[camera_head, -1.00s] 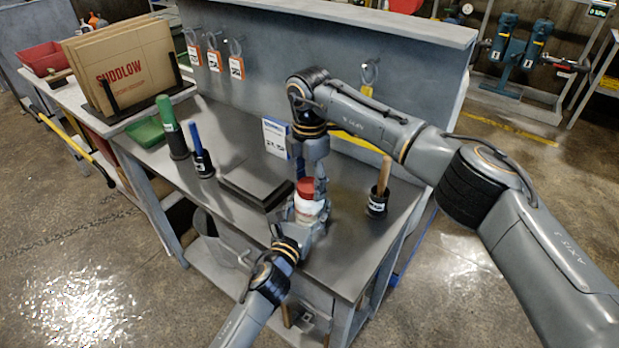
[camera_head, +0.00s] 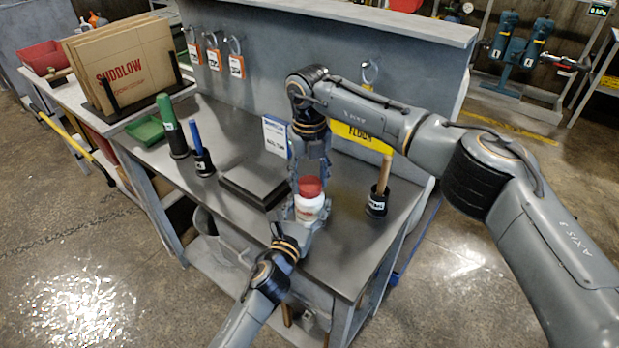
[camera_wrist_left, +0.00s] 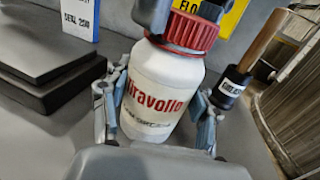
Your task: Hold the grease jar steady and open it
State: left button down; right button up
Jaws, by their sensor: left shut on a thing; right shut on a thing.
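The grease jar is a white jar (camera_head: 309,207) with a red ribbed lid (camera_head: 310,187), at the front middle of the grey workbench. In the left wrist view the jar (camera_wrist_left: 155,92) shows red lettering and looks tilted there; its red lid (camera_wrist_left: 186,31) sits on its top. My left gripper (camera_head: 308,216) is shut around the jar's body, one finger on each side. My right gripper (camera_head: 311,178) comes down from above and is shut on the lid, its fingers partly hiding it. I cannot tell whether the lid's thread is loose.
A dark flat block (camera_head: 254,181) lies left of the jar. A cup with a wooden handle (camera_head: 377,202) stands to the right, near the right arm. Green and blue handled tools (camera_head: 202,160) stand at the left. A white card (camera_head: 275,136) stands behind.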

jog(key=n, duration=1)
jog(key=shift+n, duration=0.4)
jog(key=n, duration=0.9)
jog(key=shift+n, duration=0.3)
jog(key=shift+r, duration=0.2)
jog(key=shift+r, duration=0.95)
jog(key=shift+r, duration=0.1)
